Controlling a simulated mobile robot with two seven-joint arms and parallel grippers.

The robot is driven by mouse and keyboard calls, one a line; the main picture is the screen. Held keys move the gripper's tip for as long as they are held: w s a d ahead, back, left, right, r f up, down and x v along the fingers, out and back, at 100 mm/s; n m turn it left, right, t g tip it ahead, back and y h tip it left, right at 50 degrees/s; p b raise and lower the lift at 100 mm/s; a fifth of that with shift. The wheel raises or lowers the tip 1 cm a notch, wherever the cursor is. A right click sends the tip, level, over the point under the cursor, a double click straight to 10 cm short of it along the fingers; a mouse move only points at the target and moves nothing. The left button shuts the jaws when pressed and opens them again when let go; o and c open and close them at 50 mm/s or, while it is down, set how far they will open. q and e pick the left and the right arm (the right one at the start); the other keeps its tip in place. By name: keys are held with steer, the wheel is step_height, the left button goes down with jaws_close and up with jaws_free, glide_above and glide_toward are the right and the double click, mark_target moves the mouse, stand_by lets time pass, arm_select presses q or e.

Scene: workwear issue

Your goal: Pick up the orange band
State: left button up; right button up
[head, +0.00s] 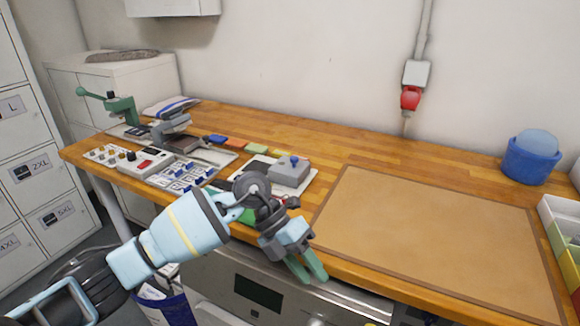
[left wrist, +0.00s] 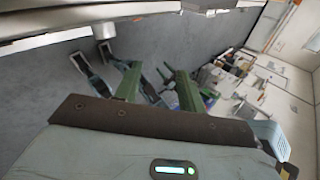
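A small orange piece (head: 233,143), which looks like the orange band, lies flat toward the back of the wooden workbench (head: 330,140). It sits in a row of coloured pieces, between a blue one (head: 215,138) and a yellow-green one (head: 256,149). My left gripper (head: 307,268) is over the front edge of the bench, pointing down, well in front of the orange piece and to its right. In the left wrist view its green fingers (left wrist: 157,85) are apart with nothing between them. The orange piece is not visible in that view. My right gripper is not in view.
A brown mat (head: 440,235) lies bare on the right half. A grey device (head: 289,171) stands behind my left gripper; a press (head: 172,130) and switch boxes (head: 148,162) stand at left. A blue bin (head: 531,158) is at the back right. Lockers (head: 30,150) stand at far left.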

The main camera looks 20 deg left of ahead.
arm_select(q)
steer(key=s+d+f+n+t+h, duration=0.1)
steer(key=s+d+n+t+h, duration=0.4)
steer(key=d+n+h, duration=0.5)
steer(key=s+a+f+n+t+y, duration=0.3)
steer(key=a+f+n+t+y, duration=0.3)
steer(key=n, duration=0.4)
steer(key=s+a+f+n+t+y, duration=0.3)
steer(key=a+f+n+t+y, duration=0.3)
steer(key=f+n, duration=0.4)
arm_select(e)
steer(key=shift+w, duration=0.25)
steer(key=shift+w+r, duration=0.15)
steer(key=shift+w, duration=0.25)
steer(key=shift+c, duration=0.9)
arm_select(q)
steer(key=s+a+f+n+g+y, duration=0.1)
steer(key=s+a+f+n+g, duration=0.1)
steer(key=s+f, duration=0.2)
steer(key=s+a+f+n+g+y, duration=0.2)
steer(key=s+a+f+n, duration=0.1)
steer(key=s, duration=0.7)
steer(key=s+a+f+n+g+y, duration=0.1)
steer(key=s+a+f+n+g, duration=0.1)
steer(key=s+f, duration=0.3)
steer(key=shift+s+a+f+n+g, duration=0.2)
steer(key=shift+s+a+n+g, duration=0.25)
steer(key=shift+s, duration=0.5)
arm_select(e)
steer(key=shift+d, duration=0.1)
